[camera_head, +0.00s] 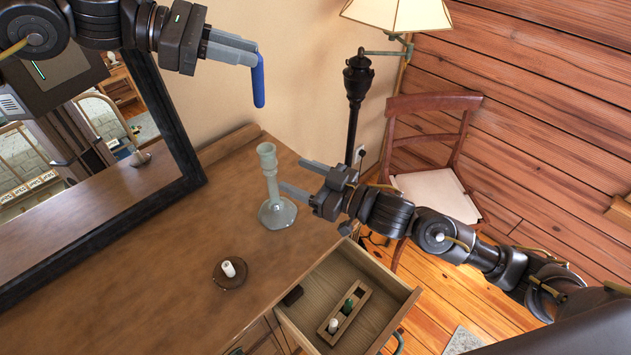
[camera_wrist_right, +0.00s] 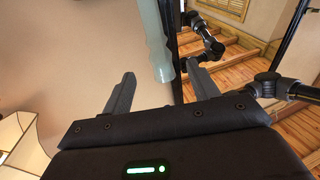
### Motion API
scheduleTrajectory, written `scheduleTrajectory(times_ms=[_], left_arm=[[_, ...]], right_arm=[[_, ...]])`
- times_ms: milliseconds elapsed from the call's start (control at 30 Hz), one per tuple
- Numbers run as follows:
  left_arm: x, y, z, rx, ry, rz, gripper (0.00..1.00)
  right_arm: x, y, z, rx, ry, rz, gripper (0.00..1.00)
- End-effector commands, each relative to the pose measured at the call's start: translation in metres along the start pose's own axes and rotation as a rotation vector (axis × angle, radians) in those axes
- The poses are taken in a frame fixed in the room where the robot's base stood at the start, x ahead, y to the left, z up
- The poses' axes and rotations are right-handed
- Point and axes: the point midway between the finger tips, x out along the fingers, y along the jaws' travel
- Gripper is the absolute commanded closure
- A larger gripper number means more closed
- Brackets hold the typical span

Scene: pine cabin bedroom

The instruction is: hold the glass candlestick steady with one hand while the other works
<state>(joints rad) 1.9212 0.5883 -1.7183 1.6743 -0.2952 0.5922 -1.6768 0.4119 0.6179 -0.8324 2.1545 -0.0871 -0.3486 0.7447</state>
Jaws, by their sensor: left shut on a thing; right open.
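The pale grey-green glass candlestick (camera_head: 271,188) stands upright on the wooden dresser top, its socket showing no candle. My right gripper (camera_head: 292,175) is open just to the right of its stem, fingers pointing at it. In the right wrist view the candlestick (camera_wrist_right: 155,40) appears between the two open fingers (camera_wrist_right: 163,90), at or beyond their tips; I cannot tell whether they touch. My left gripper (camera_head: 256,54) is shut on a blue candle (camera_head: 258,84), held upright in the air above and behind the candlestick.
A white candle stub (camera_head: 229,268) sits on a dark round dish (camera_head: 222,280) on the dresser top (camera_head: 165,285). A mirror (camera_head: 190,160), lamp (camera_head: 357,90) and chair (camera_head: 430,190) stand around.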

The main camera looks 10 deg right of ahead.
Motion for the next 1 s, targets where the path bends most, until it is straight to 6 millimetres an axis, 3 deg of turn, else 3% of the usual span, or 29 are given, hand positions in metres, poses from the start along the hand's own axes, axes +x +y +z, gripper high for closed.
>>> scheduleTrajectory(times_ms=[200,400,600,867,1000], left_arm=[[0.0,0.0,0.0,0.0,0.0,0.0,1.0],[0.0,0.0,0.0,0.0,0.0,0.0,1.0],[0.0,0.0,0.0,0.0,0.0,0.0,1.0],[0.0,0.0,0.0,0.0,0.0,0.0,1.0],[0.0,0.0,0.0,0.0,0.0,0.0,1.0]], right_arm=[[0.043,0.0,-0.001,0.001,0.002,-0.001,0.4],[0.07,0.0,0.0,0.001,0.001,0.001,0.4],[0.081,0.0,0.0,0.0,0.0,0.001,0.4],[0.082,0.0,0.0,0.0,0.0,0.001,0.4],[0.082,0.0,0.0,0.0,0.0,0.001,0.56]])
